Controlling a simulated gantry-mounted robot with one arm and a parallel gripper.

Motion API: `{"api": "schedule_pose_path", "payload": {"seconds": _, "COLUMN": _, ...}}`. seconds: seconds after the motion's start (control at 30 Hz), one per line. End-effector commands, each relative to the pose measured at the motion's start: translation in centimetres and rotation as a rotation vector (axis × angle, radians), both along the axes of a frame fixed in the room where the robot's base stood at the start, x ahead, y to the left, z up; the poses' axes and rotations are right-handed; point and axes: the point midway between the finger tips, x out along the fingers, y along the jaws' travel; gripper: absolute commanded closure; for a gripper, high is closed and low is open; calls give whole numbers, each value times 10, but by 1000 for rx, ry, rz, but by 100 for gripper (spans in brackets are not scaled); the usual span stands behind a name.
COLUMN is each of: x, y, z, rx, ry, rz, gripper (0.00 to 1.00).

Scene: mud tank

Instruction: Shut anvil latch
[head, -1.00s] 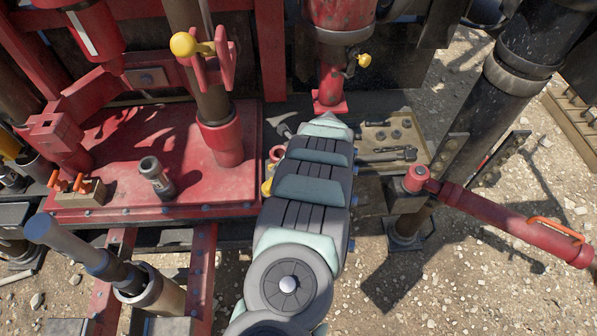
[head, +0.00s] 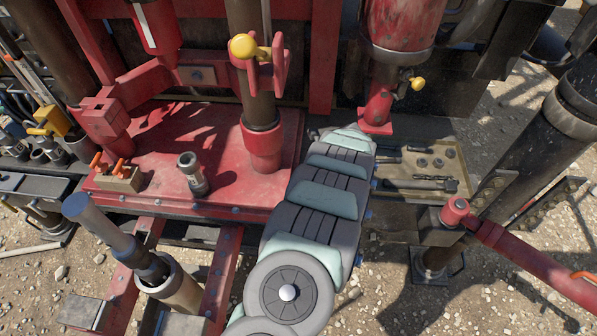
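My arm reaches from the bottom centre up to the right edge of the red deck (head: 225,150). My gripper is not in view; the arm's forward links cover that spot. I cannot tell for certain which part is the anvil latch. A smaller yellow knob (head: 418,84) is on a valve under the red cylinder (head: 403,28), right of my arm's far end.
A small open steel tube (head: 192,174) and a block with orange-handled tools (head: 118,178) stand on the deck. A tool tray (head: 412,184) lies right of my arm. A red beam (head: 540,265) crosses the lower right. Gravel is open at the bottom.

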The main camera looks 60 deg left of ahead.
Motion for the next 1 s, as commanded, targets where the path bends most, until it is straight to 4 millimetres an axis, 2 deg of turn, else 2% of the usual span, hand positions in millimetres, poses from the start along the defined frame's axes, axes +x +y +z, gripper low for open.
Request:
{"api": "schedule_pose_path", "payload": {"seconds": 0.3, "x": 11, "y": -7, "z": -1, "rx": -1, "ry": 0, "rz": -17, "gripper": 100}}
{"api": "schedule_pose_path", "payload": {"seconds": 0.77, "x": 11, "y": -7, "z": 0, "rx": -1, "ry": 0, "rz": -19, "gripper": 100}}
{"api": "schedule_pose_path", "payload": {"seconds": 1.0, "x": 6, "y": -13, "z": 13, "rx": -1, "ry": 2, "rz": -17, "gripper": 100}}
